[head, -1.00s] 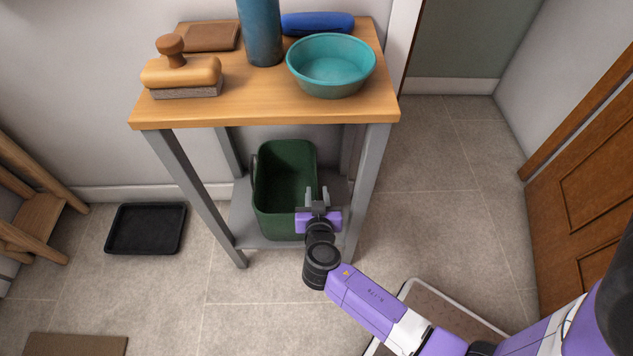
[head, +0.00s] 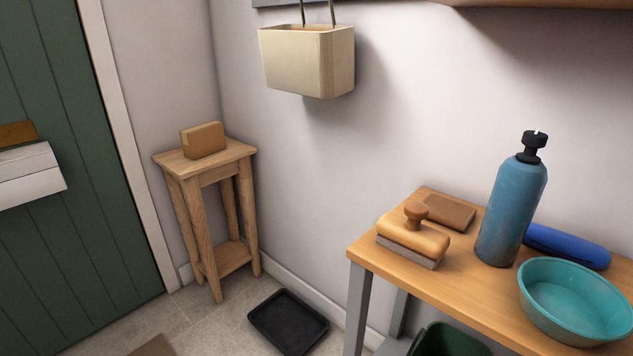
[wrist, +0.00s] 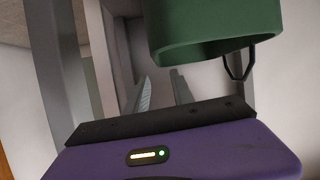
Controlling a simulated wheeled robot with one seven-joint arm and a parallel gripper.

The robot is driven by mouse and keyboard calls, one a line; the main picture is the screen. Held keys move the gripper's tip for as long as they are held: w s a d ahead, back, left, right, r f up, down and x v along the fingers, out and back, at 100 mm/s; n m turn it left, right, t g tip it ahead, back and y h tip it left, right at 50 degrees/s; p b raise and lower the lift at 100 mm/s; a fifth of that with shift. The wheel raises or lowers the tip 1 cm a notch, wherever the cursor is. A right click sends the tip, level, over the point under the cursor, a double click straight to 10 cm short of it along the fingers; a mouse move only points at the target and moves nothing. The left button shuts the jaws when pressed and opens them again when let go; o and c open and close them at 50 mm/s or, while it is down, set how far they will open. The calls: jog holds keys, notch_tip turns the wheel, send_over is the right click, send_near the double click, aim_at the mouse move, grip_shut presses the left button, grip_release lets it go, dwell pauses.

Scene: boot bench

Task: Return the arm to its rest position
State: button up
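My gripper (wrist: 160,92) shows only in the wrist view. Its two grey fingers stand apart with nothing between them, so it is open and empty. The green bin (wrist: 213,38) hangs into the top of the wrist view, beyond and to the right of the fingers, with its dark handle showing. The fingers look apart from it. In the head view only the bin's rim (head: 447,342) shows at the bottom edge. My arm is out of the head view, so its overall pose is hidden.
The wooden bench (head: 455,287) holds a brush (head: 414,240), a brown block (head: 449,212), a blue bottle (head: 511,212), a blue roll (head: 567,246) and a teal bowl (head: 575,300). A black tray (head: 288,322) lies on the floor. A stool (head: 207,172) stands by the green door (head: 62,200).

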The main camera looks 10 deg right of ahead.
jog(key=s+a+r+n+t+y, duration=0.2)
jog(key=a+r+n+t+y, duration=0.15)
jog(key=a, duration=0.35)
jog(key=s+a+r+n+t+y, duration=0.25)
jog(key=a+r+n+y, duration=0.2)
jog(key=a, duration=0.25)
jog(key=s+a+r+n+y, duration=0.1)
jog(key=s+a+r, duration=0.1)
jog(key=s+r, duration=0.6)
jog(key=s+a+r+y, duration=0.1)
jog(key=s+r, duration=0.5)
jog(key=s, duration=0.5)
notch_tip(320, 180, up, 23)
jog(key=p, duration=2.2)
jog(key=shift+f+p, duration=0.2)
jog(key=shift+p, duration=0.2)
jog(key=shift+d, duration=0.1)
